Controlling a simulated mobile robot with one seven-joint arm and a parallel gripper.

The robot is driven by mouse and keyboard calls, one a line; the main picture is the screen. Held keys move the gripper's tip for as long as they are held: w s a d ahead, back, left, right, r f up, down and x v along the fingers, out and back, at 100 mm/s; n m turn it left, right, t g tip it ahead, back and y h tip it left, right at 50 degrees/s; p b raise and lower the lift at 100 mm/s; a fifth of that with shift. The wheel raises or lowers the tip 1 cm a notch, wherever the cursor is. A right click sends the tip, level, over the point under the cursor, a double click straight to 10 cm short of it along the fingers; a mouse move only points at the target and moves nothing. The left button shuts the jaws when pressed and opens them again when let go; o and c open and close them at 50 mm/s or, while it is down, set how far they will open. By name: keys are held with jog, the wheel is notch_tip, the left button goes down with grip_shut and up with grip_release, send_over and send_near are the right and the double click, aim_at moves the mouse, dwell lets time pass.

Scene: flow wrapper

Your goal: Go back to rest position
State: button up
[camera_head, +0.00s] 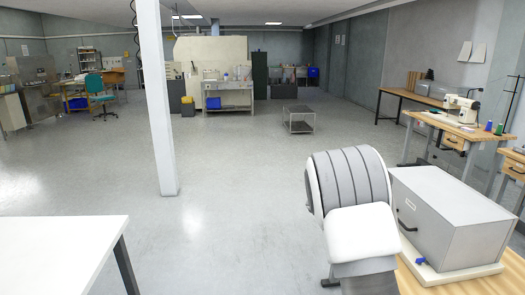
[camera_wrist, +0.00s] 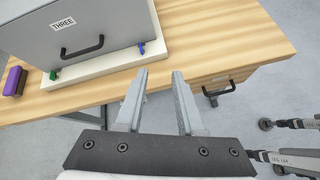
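My gripper (camera_wrist: 159,75) shows in the wrist view with its two grey fingers apart and nothing between them. It is above the front edge of a wooden table (camera_wrist: 225,52), in front of a grey box (camera_wrist: 100,22) labelled THREE. The box's black handle (camera_wrist: 82,47) is ahead and to the left of the fingertips, apart from them. In the head view my arm is folded left of a grey box (camera_head: 455,230), and my fingers cannot be seen there.
The box stands on a white board (camera_wrist: 115,62) with blue and green pieces along its front. A purple object (camera_wrist: 14,82) lies left. A white table (camera_head: 60,250) is at left front, a white pillar (camera_head: 158,100) behind it. The middle floor is clear.

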jog(key=s+a+r+m+t+y+p, duration=0.1)
jog(key=s+a+r+m+y+p, duration=0.15)
jog(key=s+a+r+m, duration=0.4)
jog(key=s+a+r+m+t+y+p, duration=0.1)
jog(key=s+a+r+m+y, duration=0.2)
jog(key=s+r, duration=0.6)
jog(key=s+a+r+m+t+y+p, duration=0.1)
jog(key=s+a+r+m+y, duration=0.1)
jog(key=s+a, duration=0.3)
jog(key=s+a+r+m+t+y+p, duration=0.2)
jog(key=s+a, duration=0.3)
jog(key=s, duration=0.5)
jog(key=shift+a+r+m+y, duration=0.25)
jog(key=shift+r+m+y, duration=0.3)
jog(key=shift+r+y, duration=0.25)
